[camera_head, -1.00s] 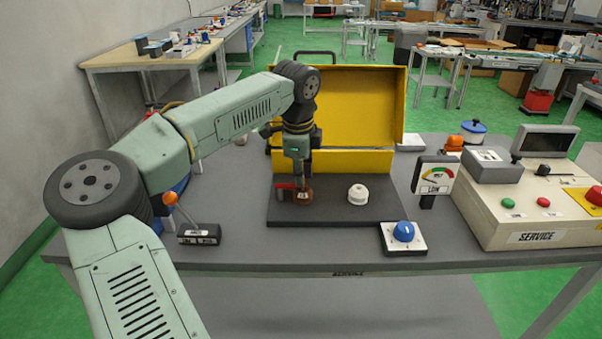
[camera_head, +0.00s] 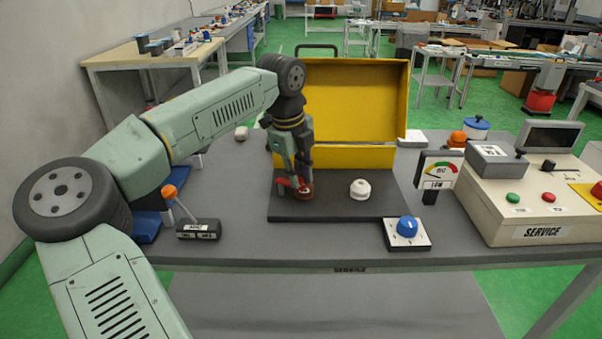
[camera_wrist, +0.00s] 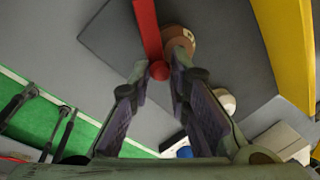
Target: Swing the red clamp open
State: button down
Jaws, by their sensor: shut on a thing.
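The red clamp (camera_wrist: 147,25) shows in the wrist view as a red bar with a ball end, and the ball lies between my fingertips. My gripper (camera_wrist: 160,75) is shut on it there. In the head view my gripper (camera_head: 293,184) points down over the left part of the dark base plate (camera_head: 335,207). The clamp (camera_head: 281,183) is partly hidden behind my fingers. It lies beside a round brown piece (camera_head: 303,194), which also shows in the wrist view (camera_wrist: 181,38). How far the clamp is turned is hard to tell.
A white knob (camera_head: 360,189) stands on the plate to the right. An open yellow lid (camera_head: 350,100) rises behind. A blue button box (camera_head: 407,232), a gauge (camera_head: 438,170) and a service console (camera_head: 530,200) stand to the right. An orange-tipped lever box (camera_head: 198,229) is at left.

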jog(key=m, duration=0.1)
jog(key=s+a+m, duration=0.1)
jog(key=m, duration=0.2)
jog(key=a+m+g+p, duration=0.1)
jog(key=m, duration=0.1)
jog(key=shift+s+a+r+m+h, duration=0.1)
jog(key=shift+s+a+m+h, duration=0.05)
jog(key=shift+s+m+h, duration=0.2)
jog(key=m, duration=0.1)
jog(key=a+m+p, duration=0.1)
jog(key=m, duration=0.1)
jog(key=shift+s+a+g, duration=0.2)
jog(key=shift+s+g, duration=0.05)
jog(key=shift+g, duration=0.05)
jog(key=shift+a+m+p, duration=0.5)
jog(key=shift+m+p, duration=0.05)
jog(key=shift+m, duration=0.7)
jog(key=c, duration=1.5)
grip_release()
